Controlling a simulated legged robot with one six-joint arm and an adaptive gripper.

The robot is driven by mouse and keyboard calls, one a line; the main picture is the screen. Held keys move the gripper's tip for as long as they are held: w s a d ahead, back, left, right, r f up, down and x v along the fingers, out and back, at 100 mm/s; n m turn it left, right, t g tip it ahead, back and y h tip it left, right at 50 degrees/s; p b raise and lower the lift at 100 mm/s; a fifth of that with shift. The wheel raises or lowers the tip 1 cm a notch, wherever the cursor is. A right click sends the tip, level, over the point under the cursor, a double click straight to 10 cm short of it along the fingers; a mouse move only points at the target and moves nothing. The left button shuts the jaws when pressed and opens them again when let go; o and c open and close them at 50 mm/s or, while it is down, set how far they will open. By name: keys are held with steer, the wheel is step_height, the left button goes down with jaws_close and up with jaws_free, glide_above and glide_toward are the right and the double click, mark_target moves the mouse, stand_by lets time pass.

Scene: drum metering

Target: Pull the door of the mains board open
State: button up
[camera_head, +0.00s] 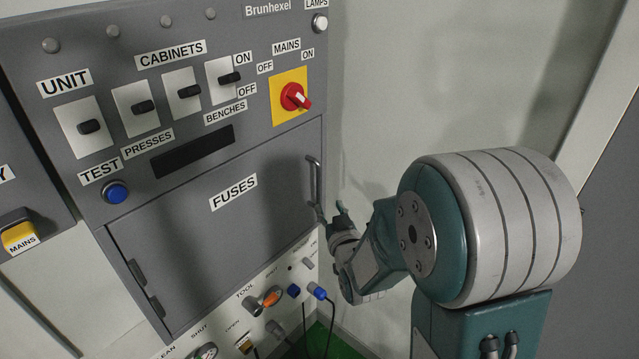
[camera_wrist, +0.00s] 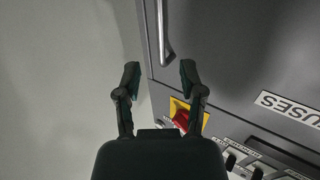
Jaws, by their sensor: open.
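The mains board (camera_head: 300,45) is a grey panel with labelled switches. Its door (camera_head: 160,235), marked FUSES, is shut flush in the lower part, with hinges on its left edge. A slim upright bar handle (camera_head: 315,185) stands near the door's right edge. My gripper (camera_head: 333,214) is near the handle's lower end. In the wrist view my gripper (camera_wrist: 160,72) is open and empty, and the handle (camera_wrist: 162,30) lies ahead of the fingertips, in line with the gap between them. The door (camera_wrist: 235,55) also shows there. I cannot tell whether a finger touches the handle.
A red rotary switch on a yellow plate (camera_head: 290,97) sits above the door; it also shows in the wrist view (camera_wrist: 183,118). Below the door are knobs and plugs with hanging cables (camera_head: 318,291). A bare pale wall (camera_head: 400,90) lies right of the board.

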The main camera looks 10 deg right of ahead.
mark_target(319, 186)
steer(key=w, duration=0.9)
steer(key=shift+w+a, duration=0.3)
steer(key=shift+w, duration=0.1)
jaws_close()
